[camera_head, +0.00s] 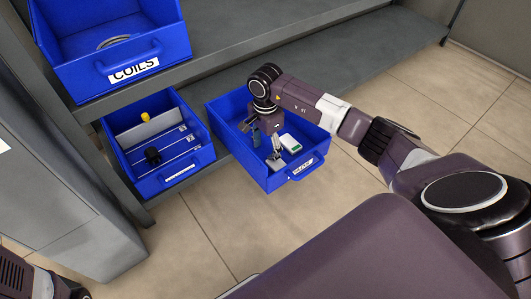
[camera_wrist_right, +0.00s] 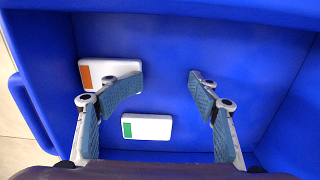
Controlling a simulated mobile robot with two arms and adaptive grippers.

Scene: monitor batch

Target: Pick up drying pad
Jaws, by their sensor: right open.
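Two small white pads lie flat on the floor of a blue bin, one with an orange end (camera_wrist_right: 110,74) and one with a green end (camera_wrist_right: 147,127). I cannot tell from their looks which is the drying pad. In the head view the green-marked pad (camera_head: 290,143) shows beside my right gripper (camera_head: 267,147), which reaches down into the bin. In the wrist view my right gripper (camera_wrist_right: 167,80) is open and empty. Its left finger partly covers the orange-marked pad; the green-marked pad lies between the fingers. My left gripper is not in view.
The blue bin (camera_head: 241,168) has a labelled front and raised walls around the gripper. A second blue bin (camera_head: 146,187), with dividers and a yellow-topped item, stands to its left. A bin labelled COILS (camera_head: 88,74) sits on the shelf above. Tiled floor is clear in front.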

